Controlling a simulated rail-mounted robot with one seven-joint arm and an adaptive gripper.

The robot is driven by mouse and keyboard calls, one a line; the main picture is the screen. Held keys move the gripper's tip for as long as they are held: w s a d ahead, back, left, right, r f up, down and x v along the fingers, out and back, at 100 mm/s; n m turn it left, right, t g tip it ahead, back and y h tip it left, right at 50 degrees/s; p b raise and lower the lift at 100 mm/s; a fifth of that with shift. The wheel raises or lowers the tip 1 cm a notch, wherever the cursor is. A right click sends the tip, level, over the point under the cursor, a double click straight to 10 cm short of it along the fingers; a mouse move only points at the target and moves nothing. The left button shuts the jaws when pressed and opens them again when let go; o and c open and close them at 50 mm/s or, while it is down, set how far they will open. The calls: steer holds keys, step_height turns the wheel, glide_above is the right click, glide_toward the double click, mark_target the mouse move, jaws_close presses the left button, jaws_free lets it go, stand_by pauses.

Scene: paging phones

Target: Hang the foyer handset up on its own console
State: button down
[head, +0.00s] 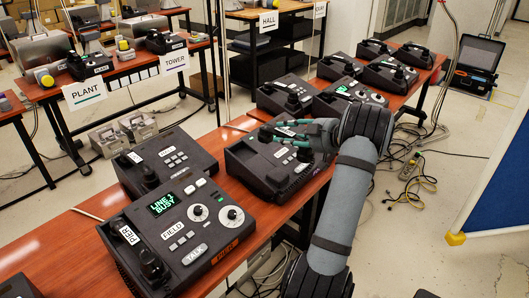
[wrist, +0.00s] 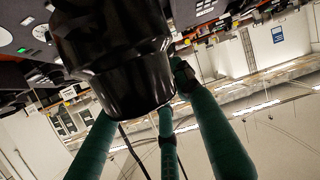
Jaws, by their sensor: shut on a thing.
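In the wrist view the fingers are closed around a black handset (wrist: 120,65), whose rounded end fills the upper middle. In the head view the fingers and arm hide most of the handset, and I cannot tell whether it touches the console. No foyer label is readable on the handset or on this console.
A console (head: 190,230) marked PIER and FIELD, its screen reading LINE BUSY, stands in front with its handset on it. Another console (head: 165,160) is behind it. Several more consoles (head: 345,100) stand farther along. The bench's front-left surface (head: 60,240) is bare.

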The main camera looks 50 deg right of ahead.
mark_target(267, 141)
steer(key=w+f, duration=0.1)
steer(key=w, duration=0.2)
steer(key=w+a+f, duration=0.1)
steer(key=w+f, duration=0.1)
steer(key=w, duration=0.1)
steer(key=w+f, duration=0.2)
steer(key=w, duration=0.1)
steer(key=shift+a+f, duration=0.15)
steer(key=shift+f, duration=0.1)
steer(key=shift+w+f, duration=0.1)
steer(key=shift+f, duration=1.85)
steer(key=shift+f, duration=0.1)
steer(key=c, duration=1.7)
jaws_free()
steer(key=shift+f, duration=0.15)
steer(key=o, duration=0.5)
steer(key=shift+r, duration=0.3)
steer(key=v, duration=1.2)
steer(key=shift+b, duration=0.4)
steer(key=shift+a, duration=0.1)
